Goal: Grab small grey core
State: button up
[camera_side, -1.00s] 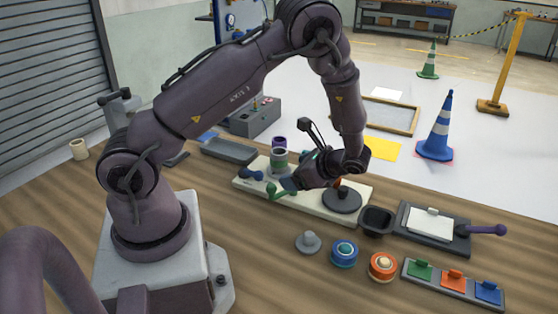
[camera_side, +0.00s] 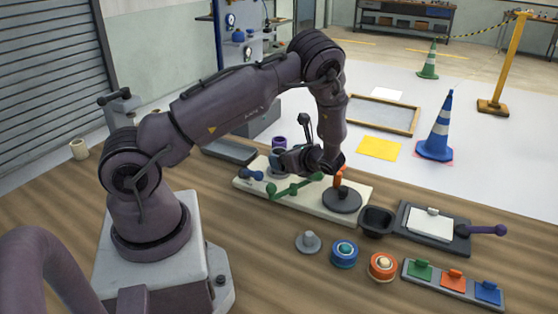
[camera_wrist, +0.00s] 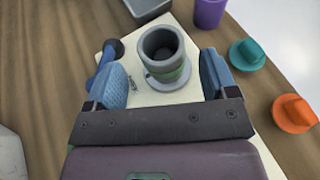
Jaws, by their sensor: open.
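A hollow grey core (camera_wrist: 166,55) with a green band stands upright on the pale board (camera_wrist: 184,17) in the wrist view. My gripper (camera_wrist: 160,65) is open, with one blue finger on each side of the core. Gaps show between the core and both fingers, so it is not held. In the side view my gripper (camera_side: 290,162) is low over the back left part of the board and hides much of the core.
A purple cup (camera_wrist: 209,12) stands behind the board. A dark-knobbed blue handle (camera_wrist: 103,60) is close to the left finger. A green lever (camera_side: 297,187) and a dark disc with an orange knob (camera_side: 342,200) are on the board. A black bowl (camera_side: 376,221) stands to the right.

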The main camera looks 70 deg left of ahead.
aim_at(275, 153)
jog(key=x, duration=0.4)
jog(key=shift+a+r, duration=0.15)
jog(key=shift+r, duration=0.05)
jog(key=c, duration=1)
